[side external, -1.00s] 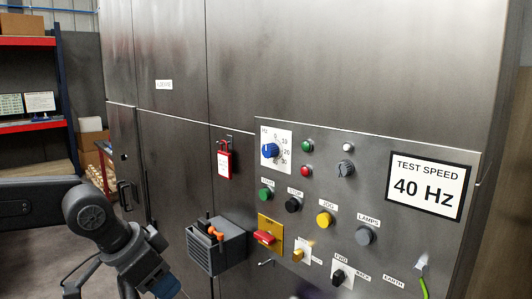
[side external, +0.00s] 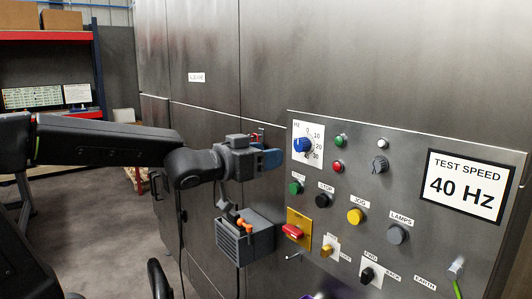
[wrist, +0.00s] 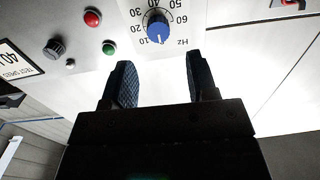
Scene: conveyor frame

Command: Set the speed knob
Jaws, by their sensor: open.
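The blue speed knob (side external: 302,145) sits on a white Hz dial plate (side external: 318,158) at the upper left of the control panel. In the wrist view the knob (wrist: 158,27) is at the top centre, and its light pointer mark seems to lie at the low end, near the 10. My gripper (side external: 272,160) is just left of the knob in the side view. In the wrist view my gripper (wrist: 160,72) is open, its two dark fingers apart and empty. The knob shows beyond the gap between them, not touched. A sign (side external: 466,186) reads TEST SPEED 40 Hz.
Green (side external: 340,141) and red (side external: 338,167) lamps and a grey knob (side external: 380,165) are right of the dial. Push buttons and a red switch on a yellow plate (side external: 298,230) are below. A grey box (side external: 245,240) juts out below my gripper.

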